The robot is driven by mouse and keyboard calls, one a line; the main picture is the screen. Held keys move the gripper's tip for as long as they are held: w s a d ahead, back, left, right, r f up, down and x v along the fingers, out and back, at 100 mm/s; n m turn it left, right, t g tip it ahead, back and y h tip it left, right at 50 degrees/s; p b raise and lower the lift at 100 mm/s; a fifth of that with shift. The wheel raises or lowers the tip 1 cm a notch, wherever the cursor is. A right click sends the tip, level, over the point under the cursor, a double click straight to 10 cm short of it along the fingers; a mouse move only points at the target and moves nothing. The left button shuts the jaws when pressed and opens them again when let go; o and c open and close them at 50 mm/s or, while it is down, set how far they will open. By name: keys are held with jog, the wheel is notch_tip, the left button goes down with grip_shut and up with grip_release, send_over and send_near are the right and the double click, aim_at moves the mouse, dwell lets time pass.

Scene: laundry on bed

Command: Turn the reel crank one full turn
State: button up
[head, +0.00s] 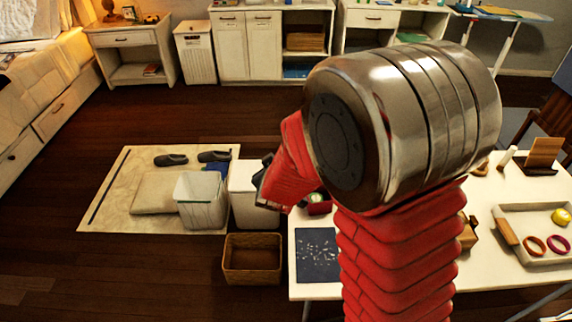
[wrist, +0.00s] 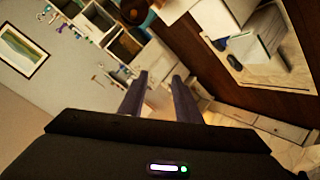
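No reel or crank can be made out for sure in either view. A small red thing with a pale green round top (head: 317,199) sits at the white table's left edge, partly hidden by my arm; I cannot tell what it is. In the wrist view my gripper (wrist: 158,88) has its two dark fingers apart, with nothing between them. The wrist view is tilted and looks out over the room, with no crank near the fingers. In the head view my dark wrist end shows left of my arm, and the fingertips cannot be made out.
The white table (head: 480,277) at right holds a dark blue mat (head: 317,255) and a tray (head: 513,212) with rings. A wicker basket (head: 252,262), a pale bin (head: 201,205) and a rug (head: 112,190) lie left of it. Dark floor is clear behind.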

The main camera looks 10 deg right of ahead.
jog(key=s+a+r+m+g+y, duration=0.2)
jog(key=s+r+g+y, duration=0.15)
jog(key=s+r, duration=0.75)
jog(key=s+d+r+m+g, duration=0.1)
jog(key=s+d, duration=0.2)
jog(key=s, duration=0.7)
jog(key=s+d+r+m+g+h, duration=0.1)
jog(key=s+d+m+g, duration=0.1)
jog(key=s, duration=0.8)
jog(key=shift+s+d, duration=0.2)
jog(key=shift+d, duration=0.25)
jog(key=shift+s+r+g, duration=0.1)
jog(key=shift+g, duration=0.15)
